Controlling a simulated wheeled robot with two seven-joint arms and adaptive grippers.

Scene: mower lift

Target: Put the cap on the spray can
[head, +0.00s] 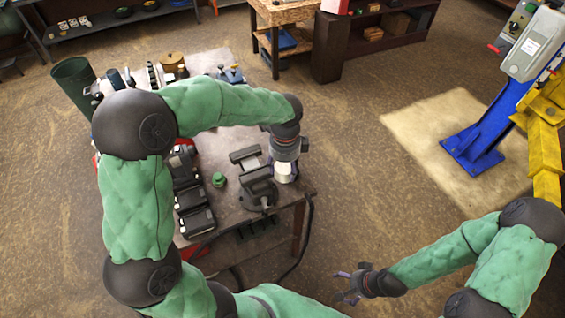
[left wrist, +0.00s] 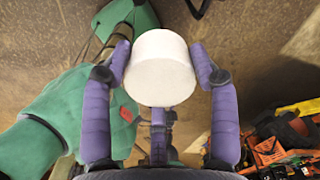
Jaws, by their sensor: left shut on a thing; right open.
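My left gripper (head: 284,173) is shut on a plain white cylinder, which looks like the cap (head: 284,168), over the right side of the bench beside the vise. In the left wrist view the white cap (left wrist: 160,70) sits between the two purple fingers, with a third finger below it. A small green round thing with a narrower top (head: 219,179), possibly the spray can, stands on the bench left of the vise, apart from the gripper. My right gripper (head: 350,285) is open and empty, low at the lower right, off the bench.
The grey vise (head: 258,185) stands between the green thing and my left gripper. Black cases (head: 190,195) line the bench's left side. A dark green bin (head: 73,82) and machine parts are at the back left. A blue and yellow lift (head: 490,130) stands at the right.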

